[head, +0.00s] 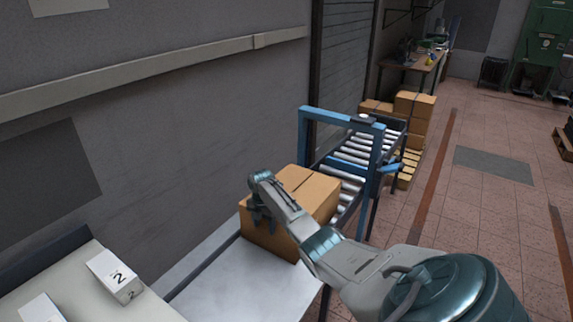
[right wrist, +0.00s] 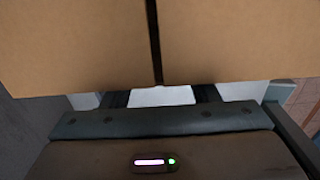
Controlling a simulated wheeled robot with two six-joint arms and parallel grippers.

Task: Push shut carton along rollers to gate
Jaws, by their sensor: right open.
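A brown carton (head: 313,190) with its top flaps closed sits at the far end of a smooth grey table (head: 235,280), where the rollers (head: 345,170) begin. A blue gate frame (head: 304,137) stands over the rollers just past the carton. My right gripper (head: 258,215) is open at the carton's near left side; whether it touches the carton is not clear. In the right wrist view the carton (right wrist: 80,50) fills the upper half, with a dark seam down its middle. My left gripper is not in view.
A grey wall (head: 180,130) runs close along the left. White numbered boxes (head: 115,275) stand on a pale surface at lower left. More cartons (head: 415,105) are stacked beyond the rollers. The tiled floor (head: 480,220) at right is mostly clear.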

